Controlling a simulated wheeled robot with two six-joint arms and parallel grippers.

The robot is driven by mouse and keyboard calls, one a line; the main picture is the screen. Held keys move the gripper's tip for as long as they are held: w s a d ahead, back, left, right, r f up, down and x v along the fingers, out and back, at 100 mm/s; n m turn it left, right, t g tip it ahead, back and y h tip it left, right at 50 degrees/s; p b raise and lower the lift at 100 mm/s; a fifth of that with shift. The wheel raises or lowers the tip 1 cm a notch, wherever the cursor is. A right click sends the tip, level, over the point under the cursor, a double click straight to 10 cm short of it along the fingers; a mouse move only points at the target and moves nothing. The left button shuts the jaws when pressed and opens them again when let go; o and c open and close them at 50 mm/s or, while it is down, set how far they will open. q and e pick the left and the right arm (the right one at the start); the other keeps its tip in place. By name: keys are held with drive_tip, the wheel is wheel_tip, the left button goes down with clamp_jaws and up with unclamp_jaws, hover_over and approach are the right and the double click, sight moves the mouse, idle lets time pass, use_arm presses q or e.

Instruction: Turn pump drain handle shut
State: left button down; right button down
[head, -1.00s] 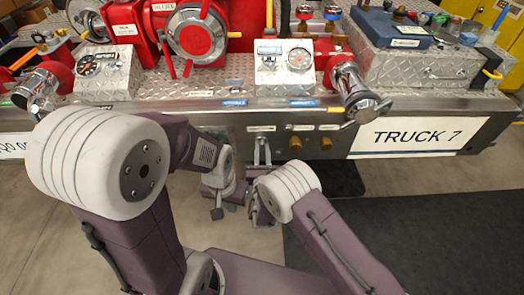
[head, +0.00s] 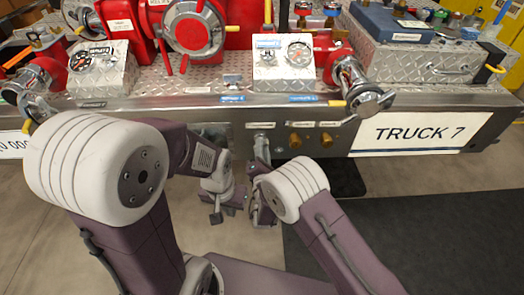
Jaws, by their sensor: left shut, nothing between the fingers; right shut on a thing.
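The drain handle (head: 262,149) is a small grey metal lever under a white label on the lower front panel, left of two brass knobs. My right gripper (head: 256,178) is just below the label, shut on the handle. My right wrist hides much of the grip, so the handle's exact angle is hard to read. My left gripper (head: 216,217) is shut and empty, lower and to the left, apart from the panel.
The truck's metal bumper edge (head: 200,108) overhangs the panel. Two brass knobs (head: 295,140) sit close to the right of the handle. A chrome outlet (head: 368,100) and a TRUCK 7 plate (head: 418,131) are farther right. A dark mat (head: 430,230) lies on the floor.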

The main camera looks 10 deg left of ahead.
drive_tip(key=shift+d+f+m+b, duration=0.1)
drive_tip(key=shift+f+m+b, duration=0.1)
drive_tip(key=shift+m+b, duration=1.35)
drive_tip(key=shift+f+m+b, duration=0.15)
drive_tip(key=shift+m+b, duration=0.9)
drive_tip(key=shift+m, duration=1)
drive_tip(key=c, duration=1.5)
unclamp_jaws()
drive_tip(key=shift+r, duration=0.1)
drive_tip(key=p+v, duration=0.2)
drive_tip(key=v, duration=0.7)
